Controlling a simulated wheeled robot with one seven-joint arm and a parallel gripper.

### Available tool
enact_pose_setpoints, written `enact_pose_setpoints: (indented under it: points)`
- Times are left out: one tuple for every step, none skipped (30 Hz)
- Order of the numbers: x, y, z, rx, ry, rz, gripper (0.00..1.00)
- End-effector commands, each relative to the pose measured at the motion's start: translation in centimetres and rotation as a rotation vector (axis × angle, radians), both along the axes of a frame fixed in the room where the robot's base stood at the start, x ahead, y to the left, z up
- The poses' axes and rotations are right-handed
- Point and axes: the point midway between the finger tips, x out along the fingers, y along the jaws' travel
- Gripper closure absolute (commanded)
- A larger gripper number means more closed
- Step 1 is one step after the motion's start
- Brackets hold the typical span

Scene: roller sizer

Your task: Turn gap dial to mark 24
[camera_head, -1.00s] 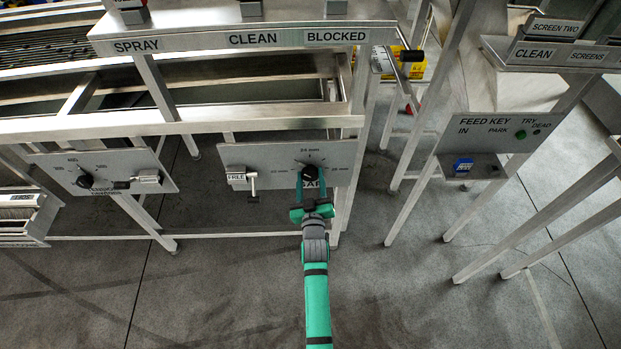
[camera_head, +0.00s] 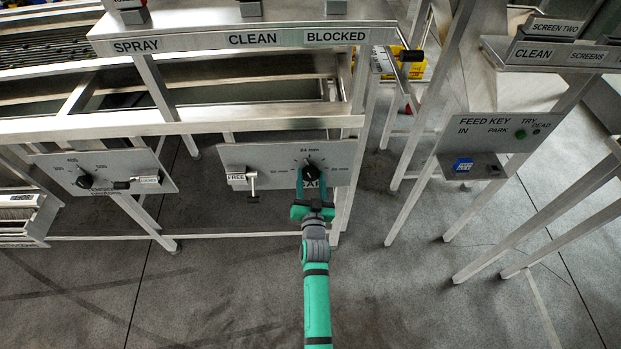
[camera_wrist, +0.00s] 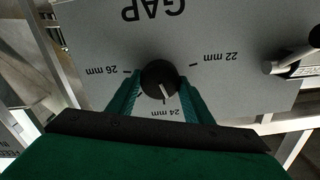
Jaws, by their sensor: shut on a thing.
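The gap dial is a round black knob (camera_wrist: 159,77) with a white pointer line, on a grey panel (camera_wrist: 225,25). The wrist view shows the panel upside down. The marks 26 mm, 24 mm and 22 mm surround the knob. The pointer is toward the 24 mm label (camera_wrist: 168,113); whether it lines up exactly with the tick is hard to tell. My gripper (camera_wrist: 160,82) is shut on the knob, one green finger on each side. In the head view my gripper (camera_head: 312,182) reaches the knob from below and partly covers the GAP lettering.
A T-shaped handle (camera_head: 252,181) beside a FREE tag stands left of the dial on the same panel. Another dial panel (camera_head: 105,172) is further left. A FEED KEY panel (camera_head: 500,135) is at right. A steel rail (camera_head: 200,126) runs above; open floor lies below.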

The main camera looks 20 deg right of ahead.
Motion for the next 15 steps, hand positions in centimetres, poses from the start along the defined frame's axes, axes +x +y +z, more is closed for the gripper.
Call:
enact_pose_setpoints:
  points:
    - [-0.04,-0.03,-0.05,0.037,-0.009,-0.001,0.76]
    - [-0.04,-0.02,-0.06,0.059,-0.016,0.000,0.76]
    - [-0.04,-0.03,-0.06,0.087,-0.024,-0.001,0.76]
    - [-0.04,-0.04,-0.07,0.108,-0.030,-0.001,0.76]
    - [-0.04,-0.04,-0.07,0.128,-0.036,-0.001,0.76]
    - [-0.04,-0.02,-0.07,0.154,-0.043,0.000,0.76]
    - [-0.03,0.00,-0.08,0.170,-0.048,0.000,0.76]
    - [-0.03,0.01,-0.07,0.187,-0.053,0.000,0.76]
    - [-0.03,-0.01,-0.08,0.207,-0.059,0.000,0.76]
    - [-0.04,-0.03,-0.08,0.220,-0.062,0.000,0.76]
    - [-0.04,-0.04,-0.09,0.235,-0.067,0.000,0.76]
    - [-0.04,-0.03,-0.09,0.250,-0.071,0.000,0.76]
    - [-0.03,-0.01,-0.09,0.260,-0.074,0.000,0.76]
    - [-0.03,0.00,-0.09,0.269,-0.077,0.000,0.76]
    - [-0.02,0.02,-0.10,0.281,-0.079,0.002,0.76]
